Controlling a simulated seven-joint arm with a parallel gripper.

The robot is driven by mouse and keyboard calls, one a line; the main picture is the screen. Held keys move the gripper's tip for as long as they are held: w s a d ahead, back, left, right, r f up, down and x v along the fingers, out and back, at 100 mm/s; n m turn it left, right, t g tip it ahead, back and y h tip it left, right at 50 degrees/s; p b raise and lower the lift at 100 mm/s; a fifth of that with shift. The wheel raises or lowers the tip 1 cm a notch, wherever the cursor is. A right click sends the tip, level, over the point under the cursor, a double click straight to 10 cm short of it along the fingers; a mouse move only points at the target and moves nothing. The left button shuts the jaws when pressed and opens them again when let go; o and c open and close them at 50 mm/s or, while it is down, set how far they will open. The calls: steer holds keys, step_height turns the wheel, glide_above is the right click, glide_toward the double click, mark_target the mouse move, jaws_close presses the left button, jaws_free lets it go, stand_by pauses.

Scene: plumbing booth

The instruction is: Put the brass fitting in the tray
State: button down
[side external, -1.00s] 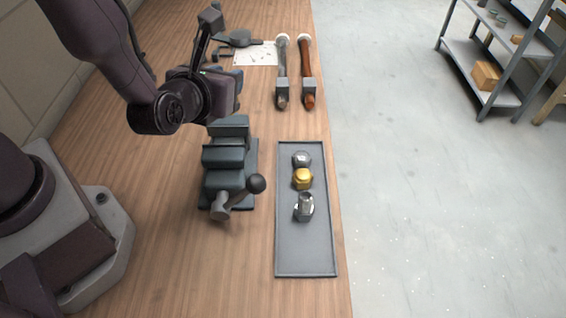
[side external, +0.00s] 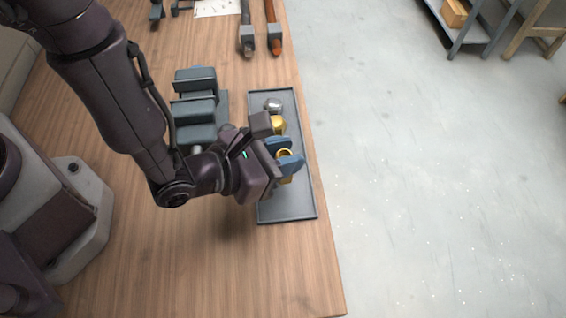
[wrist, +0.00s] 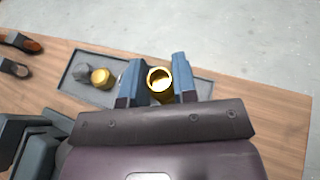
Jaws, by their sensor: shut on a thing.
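My gripper (side external: 286,158) has its blue fingers shut on a brass fitting (side external: 284,153), a hollow ring-mouthed piece. In the wrist view the brass fitting (wrist: 160,80) sits between the two fingers (wrist: 156,84) with its open end showing. My gripper is over the grey tray (side external: 298,203); I cannot tell how high the fitting is above its floor. A gold-coloured hex fitting (side external: 278,124) and a silver fitting (side external: 272,104) lie at the tray's far end. They also show in the wrist view, gold (wrist: 100,78) and silver (wrist: 80,72). The tray's middle is partly hidden by my gripper.
A dark vise (side external: 195,105) stands left of the tray, close to my arm. Two pipe-like tools (side external: 247,38) lie beyond the tray. The tray's near end is bare. The table's right edge runs just beside the tray.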

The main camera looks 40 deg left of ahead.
steer(key=shift+f, duration=2.3)
steer(key=shift+f, duration=0.1)
steer(key=c, duration=0.9)
jaws_free()
steer(key=v, duration=1.2)
